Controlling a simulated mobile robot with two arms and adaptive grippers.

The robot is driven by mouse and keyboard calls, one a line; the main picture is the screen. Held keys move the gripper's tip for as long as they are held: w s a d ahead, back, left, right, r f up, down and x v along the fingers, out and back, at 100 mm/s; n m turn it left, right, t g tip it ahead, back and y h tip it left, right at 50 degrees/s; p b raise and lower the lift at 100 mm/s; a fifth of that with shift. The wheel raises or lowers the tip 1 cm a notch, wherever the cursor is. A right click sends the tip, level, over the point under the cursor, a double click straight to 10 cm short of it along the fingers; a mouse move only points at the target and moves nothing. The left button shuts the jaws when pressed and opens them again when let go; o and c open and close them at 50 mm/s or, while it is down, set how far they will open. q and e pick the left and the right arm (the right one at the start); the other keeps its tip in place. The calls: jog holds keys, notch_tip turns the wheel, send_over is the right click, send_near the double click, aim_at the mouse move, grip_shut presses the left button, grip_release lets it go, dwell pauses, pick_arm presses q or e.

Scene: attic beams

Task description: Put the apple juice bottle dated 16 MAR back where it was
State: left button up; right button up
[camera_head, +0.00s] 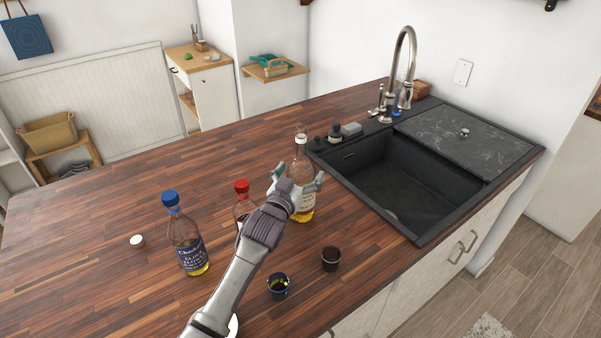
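My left gripper (298,180) is at a clear bottle (302,205) with a pale top, a light label and some yellow liquid near its bottom. Its fingers lie on both sides of the bottle and appear shut on it. The bottle is upright near the sink; whether its base touches the counter cannot be told. A blue-capped bottle (188,245) with a dark blue label stands to the left. A red-capped bottle (242,204) stands between them, partly hidden by my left arm. No date is readable on any bottle. My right gripper is not in view.
A white cap (137,241) lies at the left. The black sink (400,180) is at the right. The wooden counter (110,200) is clear at the back left.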

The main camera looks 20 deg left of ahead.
pick_arm(q)
jog(key=shift+w+f, duration=0.1)
jog(key=shift+s+f, duration=0.1)
jog(key=shift+s, duration=0.4)
jog(key=s+b, duration=0.2)
jog(key=s, duration=0.9)
jog(key=shift+a, duration=0.4)
jog(key=shift+r, duration=0.2)
